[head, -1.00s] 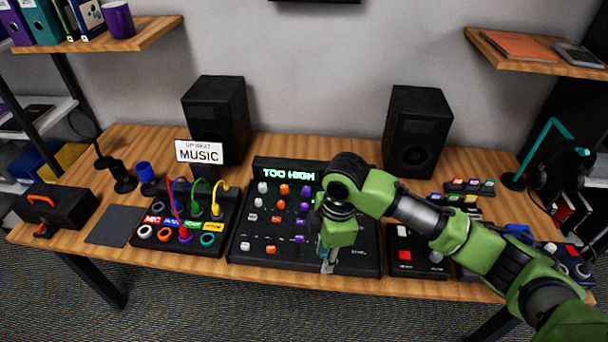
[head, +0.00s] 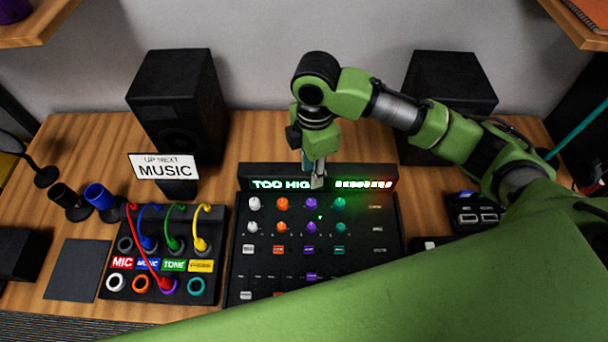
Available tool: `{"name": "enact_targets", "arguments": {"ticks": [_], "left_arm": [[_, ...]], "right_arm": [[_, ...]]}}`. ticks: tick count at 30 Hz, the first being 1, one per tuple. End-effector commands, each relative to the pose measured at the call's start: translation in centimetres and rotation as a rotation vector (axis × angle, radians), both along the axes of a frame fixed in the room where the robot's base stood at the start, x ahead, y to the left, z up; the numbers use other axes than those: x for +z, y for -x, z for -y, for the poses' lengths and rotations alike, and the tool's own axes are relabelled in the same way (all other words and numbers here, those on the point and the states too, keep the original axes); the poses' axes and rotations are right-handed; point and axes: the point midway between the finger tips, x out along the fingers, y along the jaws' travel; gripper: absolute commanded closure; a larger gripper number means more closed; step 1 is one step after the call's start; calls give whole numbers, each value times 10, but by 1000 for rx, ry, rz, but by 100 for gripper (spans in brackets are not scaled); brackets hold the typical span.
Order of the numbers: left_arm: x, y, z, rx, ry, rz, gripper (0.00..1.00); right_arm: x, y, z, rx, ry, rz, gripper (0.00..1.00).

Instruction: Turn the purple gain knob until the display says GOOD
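The black mixer panel (head: 380,270) stands on the desk. The row labels are too small to read, so I cannot tell which one is gain. My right gripper (head: 316,182) points down in front of the display, just above the upper purple knob in the picture. Its fingers look close together; whether they touch the knob or are shut is unclear. My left gripper is out of view.
A lit level meter (head: 364,184) glows beside the display. White, orange and teal knobs flank the purple ones closely. A patch box (head: 120,214) with coloured cables, an "UP NEXT MUSIC" sign (head: 163,166) and a speaker (head: 178,105) stand left. My arm covers the lower right.

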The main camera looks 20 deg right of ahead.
Motion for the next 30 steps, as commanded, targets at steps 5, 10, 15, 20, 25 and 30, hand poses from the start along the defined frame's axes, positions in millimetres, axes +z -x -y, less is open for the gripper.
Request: {"name": "enact_targets", "arguments": {"ticks": [5,10,15,20,25,30], "left_arm": [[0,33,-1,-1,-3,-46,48],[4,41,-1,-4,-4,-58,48],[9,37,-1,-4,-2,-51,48],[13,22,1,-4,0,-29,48],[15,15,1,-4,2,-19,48],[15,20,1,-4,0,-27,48]], "right_arm": [[-13,1,0,0,1,-4,73],[-44,2,0,-2,2,-6,73],[-81,2,0,-1,2,-5,73],[-111,2,1,-1,2,-3,73],[-131,1,0,0,1,-2,73],[-138,1,0,1,0,1,73]]}}
